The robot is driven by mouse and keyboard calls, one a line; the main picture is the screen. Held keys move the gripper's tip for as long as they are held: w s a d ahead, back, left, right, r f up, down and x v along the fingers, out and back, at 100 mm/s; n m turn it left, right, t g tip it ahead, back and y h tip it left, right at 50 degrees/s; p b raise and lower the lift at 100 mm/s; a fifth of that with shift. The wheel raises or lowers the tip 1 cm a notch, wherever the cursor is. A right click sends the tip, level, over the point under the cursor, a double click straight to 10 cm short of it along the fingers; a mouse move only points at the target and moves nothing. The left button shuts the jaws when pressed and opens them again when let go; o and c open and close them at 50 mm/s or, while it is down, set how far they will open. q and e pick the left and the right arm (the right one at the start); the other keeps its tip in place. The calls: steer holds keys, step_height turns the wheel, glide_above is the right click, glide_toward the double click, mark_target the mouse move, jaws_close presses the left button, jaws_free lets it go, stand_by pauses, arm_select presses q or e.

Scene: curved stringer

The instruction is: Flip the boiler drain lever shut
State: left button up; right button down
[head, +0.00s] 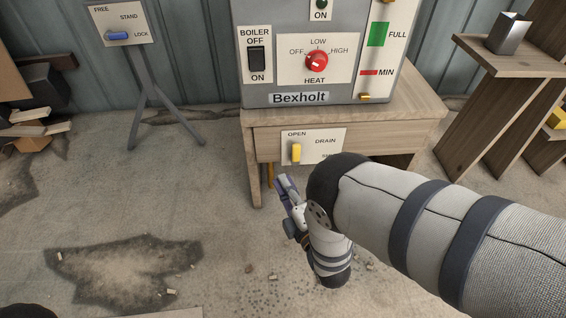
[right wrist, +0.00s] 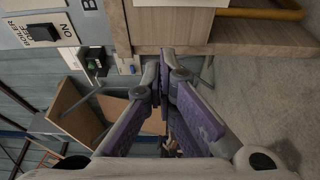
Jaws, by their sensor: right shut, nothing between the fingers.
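The drain lever (head: 296,152) is a small yellow handle on a white plate (head: 325,147) on the front of the wooden stand. It stands at the left end of the plate, under the word OPEN. My arm partly covers the plate's lower right label. My right gripper (head: 281,183) is shut and empty, below and slightly left of the lever, apart from it. In the right wrist view the purple-padded fingers (right wrist: 164,62) come together in front of the stand's wood. My left gripper is not in view.
The grey Bexholt boiler (head: 300,98) stands on the wooden stand (head: 400,133), with a black switch (head: 256,59) and red heat knob (head: 316,62). A blue-levered sign stand (head: 118,36) is at left, wooden shelves (head: 510,68) at right.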

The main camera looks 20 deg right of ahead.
mark_target(295, 153)
steer(key=w+b, duration=0.1)
steer(key=w, duration=0.2)
steer(key=w+d+b, duration=0.1)
steer(key=w, duration=0.1)
steer(key=w+d+b, duration=0.1)
steer(key=w, duration=0.2)
steer(key=shift+w+d, duration=0.25)
steer(key=shift+w, duration=0.1)
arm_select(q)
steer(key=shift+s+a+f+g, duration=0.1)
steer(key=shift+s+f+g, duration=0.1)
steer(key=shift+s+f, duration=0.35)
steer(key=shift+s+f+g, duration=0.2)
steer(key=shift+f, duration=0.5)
arm_select(e)
steer(key=shift+s+d, duration=0.15)
steer(key=shift+d, duration=0.25)
arm_select(q)
steer(key=shift+b, duration=0.3)
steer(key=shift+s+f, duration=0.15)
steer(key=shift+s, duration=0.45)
arm_select(e)
steer(key=shift+d+m, duration=0.2)
steer(key=shift+m, duration=0.2)
